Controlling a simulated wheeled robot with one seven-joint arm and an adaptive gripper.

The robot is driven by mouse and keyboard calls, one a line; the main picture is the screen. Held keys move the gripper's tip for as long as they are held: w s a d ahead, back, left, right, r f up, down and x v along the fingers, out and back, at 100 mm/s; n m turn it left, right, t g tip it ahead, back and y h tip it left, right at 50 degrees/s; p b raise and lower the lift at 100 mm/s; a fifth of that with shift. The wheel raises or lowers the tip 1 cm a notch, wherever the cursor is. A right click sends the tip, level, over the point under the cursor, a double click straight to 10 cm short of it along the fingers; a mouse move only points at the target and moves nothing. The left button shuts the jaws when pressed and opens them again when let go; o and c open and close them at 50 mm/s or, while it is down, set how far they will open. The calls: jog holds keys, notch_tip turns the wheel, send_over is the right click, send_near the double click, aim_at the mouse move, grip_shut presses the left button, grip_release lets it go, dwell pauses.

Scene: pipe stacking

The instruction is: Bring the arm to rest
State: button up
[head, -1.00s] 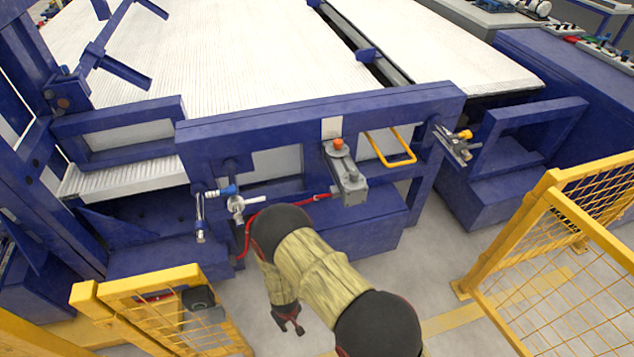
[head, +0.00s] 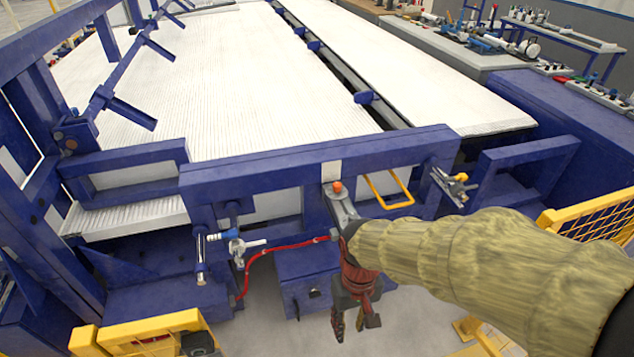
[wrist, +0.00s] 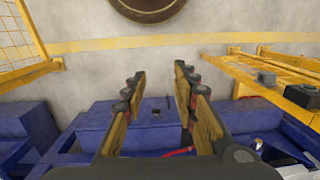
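My gripper (head: 355,322) hangs fingers down at the end of my sleeved arm, in front of the blue machine frame (head: 310,160). Its fingers stand apart with nothing between them; the wrist view also shows the gap between the fingertips (wrist: 160,75). Below it are the grey floor and the low blue base of the frame. My forearm comes in from the right and hides part of the frame and the grey control box with an orange button (head: 337,187).
A red hose (head: 285,249) and valve fittings (head: 240,246) are left of my gripper. A yellow handle (head: 388,190) is above my forearm. Yellow fences stand at right (head: 600,215) and lower left (head: 140,335). White pipe racks (head: 250,80) lie behind. Open floor (wrist: 215,65) shows in the wrist view.

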jog(key=s+d+r+m+t+p, duration=0.1)
jog(key=d+r+t, duration=0.1)
jog(key=d+r, duration=0.2)
jog(key=s+d+r+m+t, duration=0.1)
jog(key=s+d+r+t, duration=0.1)
jog(key=r, duration=0.8)
jog(key=s+d+r+m+t+p, duration=0.1)
jog(key=d+r+t, duration=0.1)
jog(key=d+r, duration=0.3)
notch_tip(320, 180, up, 2)
jog(key=shift+s+d+r+t+p, duration=0.15)
jog(key=shift+s+d+t+p, duration=0.15)
jog(key=shift+s+d, duration=0.1)
jog(key=shift+s, duration=0.1)
